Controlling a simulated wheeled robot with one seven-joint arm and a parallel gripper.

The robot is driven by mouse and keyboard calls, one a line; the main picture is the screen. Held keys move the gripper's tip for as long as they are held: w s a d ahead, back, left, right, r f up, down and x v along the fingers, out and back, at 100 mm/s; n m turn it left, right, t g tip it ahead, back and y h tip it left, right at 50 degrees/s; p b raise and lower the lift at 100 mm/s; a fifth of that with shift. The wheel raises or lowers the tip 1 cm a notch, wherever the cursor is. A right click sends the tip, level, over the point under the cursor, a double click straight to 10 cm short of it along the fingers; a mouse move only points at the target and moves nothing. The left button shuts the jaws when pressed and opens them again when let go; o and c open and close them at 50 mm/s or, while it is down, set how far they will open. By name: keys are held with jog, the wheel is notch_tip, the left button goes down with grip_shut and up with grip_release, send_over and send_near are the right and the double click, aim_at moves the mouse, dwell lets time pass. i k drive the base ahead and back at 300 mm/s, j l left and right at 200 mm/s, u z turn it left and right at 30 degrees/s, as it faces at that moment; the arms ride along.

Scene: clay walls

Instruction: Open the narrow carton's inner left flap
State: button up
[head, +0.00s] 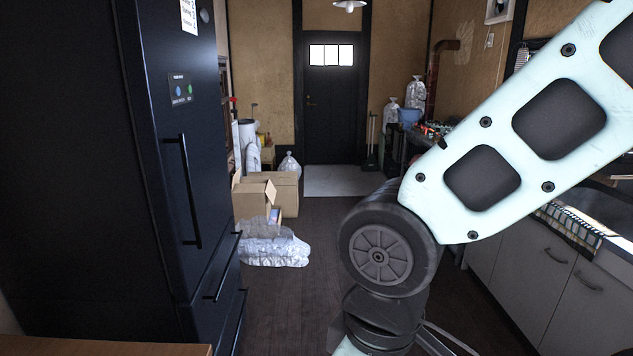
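Cardboard cartons stand on the floor in the middle distance, left of centre. The front carton (251,205) is tan, with flaps standing up at its top; a raised flap (270,192) shows at its right. A wider carton (287,191) stands right behind it. I cannot tell for sure which is the narrow one, and its inner left flap cannot be made out. My arm crosses the right of the view, well nearer to me than the cartons and to their right. My gripper is not in view, below the bottom edge.
A black fridge (165,110) fills the left. Silvery plastic bags (272,248) lie on the floor in front of the cartons. A counter with cabinets (545,285) runs along the right. The dark floor (300,315) between is clear up to the pale mat (343,181) by the door.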

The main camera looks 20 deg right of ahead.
aim_at(239, 188)
jog(key=i+l+z, duration=0.2)
jog(key=i+z, duration=0.55)
jog(key=i, duration=2.15)
jog(key=i+l, duration=0.1)
jog(key=i, duration=5.8)
jog(key=i+u, duration=0.1)
jog(key=u, duration=0.85)
jog(key=i+l+u, duration=0.1)
jog(key=u, duration=0.35)
jog(key=i+u, duration=0.1)
jog(key=u, duration=2.15)
jog(key=i, duration=0.1)
